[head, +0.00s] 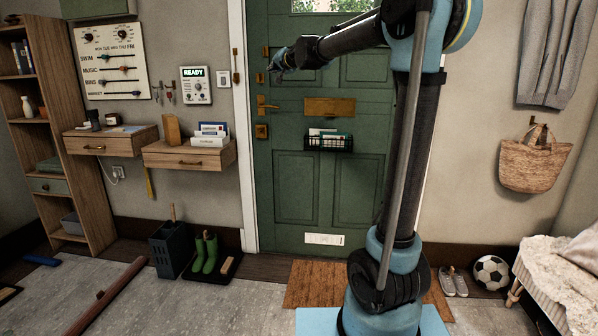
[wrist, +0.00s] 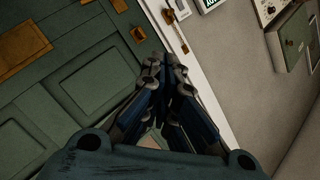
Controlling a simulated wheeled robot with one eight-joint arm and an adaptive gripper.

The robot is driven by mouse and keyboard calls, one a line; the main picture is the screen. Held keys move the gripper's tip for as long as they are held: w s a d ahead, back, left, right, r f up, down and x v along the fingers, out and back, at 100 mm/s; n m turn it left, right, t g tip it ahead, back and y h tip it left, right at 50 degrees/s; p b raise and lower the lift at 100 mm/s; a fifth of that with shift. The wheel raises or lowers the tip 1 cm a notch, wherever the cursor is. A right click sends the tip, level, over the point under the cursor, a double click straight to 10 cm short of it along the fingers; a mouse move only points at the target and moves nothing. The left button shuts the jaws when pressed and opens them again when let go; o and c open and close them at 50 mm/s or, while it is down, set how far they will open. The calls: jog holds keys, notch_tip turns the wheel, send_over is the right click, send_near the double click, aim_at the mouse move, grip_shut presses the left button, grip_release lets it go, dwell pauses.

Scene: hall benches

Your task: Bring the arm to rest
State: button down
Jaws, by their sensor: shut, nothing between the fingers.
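My gripper (head: 277,62) is at the end of my raised arm, in front of the upper left part of the green door (head: 290,110) in the head view. In the wrist view, the fingers of my gripper (wrist: 165,68) are closed together with nothing between them. The gripper points toward the door's edge and white frame. The arm is bent, with the upright link standing at the right of the door and the forearm stretching left.
A wall panel reading READY (head: 196,85) hangs left of the door. Two drawer shelves, the nearer one (head: 190,153) by the door, jut from the wall. A wooden bookcase (head: 88,185) stands far left. A bench (head: 555,275), a football (head: 491,271) and shoes are at right.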

jog(key=s+d+f+n+g+h, duration=0.1)
jog(key=s+d+f+g, duration=0.3)
jog(key=s+d+f, duration=0.5)
jog(key=s+d+f+n+g+h, duration=0.1)
jog(key=s+d+f+g+h, duration=0.3)
jog(key=s+d+f, duration=0.6)
jog(key=s+d+f+n+g+h, duration=0.1)
jog(key=s+d+f+g, duration=0.3)
jog(key=s+f, duration=2.4)
jog(key=s+d+h, duration=0.1)
jog(key=s+d, duration=0.5)
jog(key=shift+s+n+h, duration=0.2)
jog(key=shift+n+h, duration=0.1)
jog(key=shift+w+f, duration=0.15)
jog(key=shift+w, duration=0.35)
jog(key=shift+s, duration=0.1)
